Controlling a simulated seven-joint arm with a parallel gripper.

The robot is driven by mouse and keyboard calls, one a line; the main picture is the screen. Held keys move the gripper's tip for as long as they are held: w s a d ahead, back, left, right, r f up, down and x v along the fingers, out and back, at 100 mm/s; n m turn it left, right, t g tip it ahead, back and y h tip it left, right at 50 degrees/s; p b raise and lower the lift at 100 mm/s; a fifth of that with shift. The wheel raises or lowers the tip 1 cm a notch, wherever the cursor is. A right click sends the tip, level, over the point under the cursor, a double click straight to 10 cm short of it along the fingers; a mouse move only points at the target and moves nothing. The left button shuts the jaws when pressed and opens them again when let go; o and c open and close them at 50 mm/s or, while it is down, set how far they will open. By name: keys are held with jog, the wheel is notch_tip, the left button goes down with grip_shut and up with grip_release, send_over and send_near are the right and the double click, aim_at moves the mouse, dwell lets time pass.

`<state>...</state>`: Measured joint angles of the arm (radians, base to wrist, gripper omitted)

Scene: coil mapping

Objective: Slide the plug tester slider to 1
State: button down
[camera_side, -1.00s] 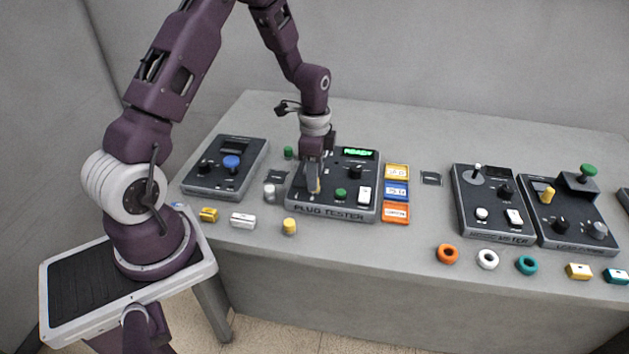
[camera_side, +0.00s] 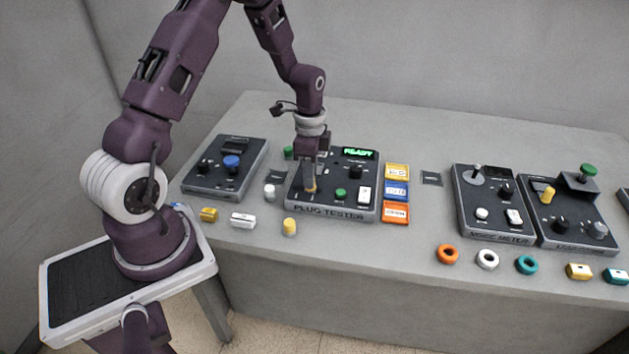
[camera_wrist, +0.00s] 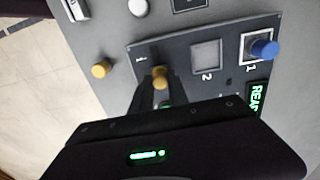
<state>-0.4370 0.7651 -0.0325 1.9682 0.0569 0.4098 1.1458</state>
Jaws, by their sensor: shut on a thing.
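The plug tester (camera_side: 350,211) is a dark panel with a green READY display (camera_side: 359,153). My gripper (camera_side: 309,187) is lowered over its front left part, fingers shut on a yellow slider knob (camera_side: 311,189). In the wrist view the knob (camera_wrist: 160,77) sits between the fingertips, towards the panel's front edge. The wrist view also shows a grey square marked 2 (camera_wrist: 207,55) and a white-framed square marked 1, with a blue plug (camera_wrist: 265,48) on it.
On the tester, a green button (camera_side: 341,193) and white switch (camera_side: 364,195) lie right of my gripper. A white cylinder (camera_side: 269,192) and yellow cylinder (camera_side: 289,227) stand near its left and front. Another panel (camera_side: 225,184) is at left, noise meter (camera_side: 490,230) at right.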

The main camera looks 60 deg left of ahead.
aim_at(299, 188)
jog(key=shift+s+a, duration=0.9)
jog(key=shift+a, duration=0.1)
dwell(0.3)
jog(key=c, duration=1.4)
grip_release()
jog(key=shift+s, duration=0.1)
jog(key=shift+o, duration=0.2)
notch_tip(299, 188, up, 7)
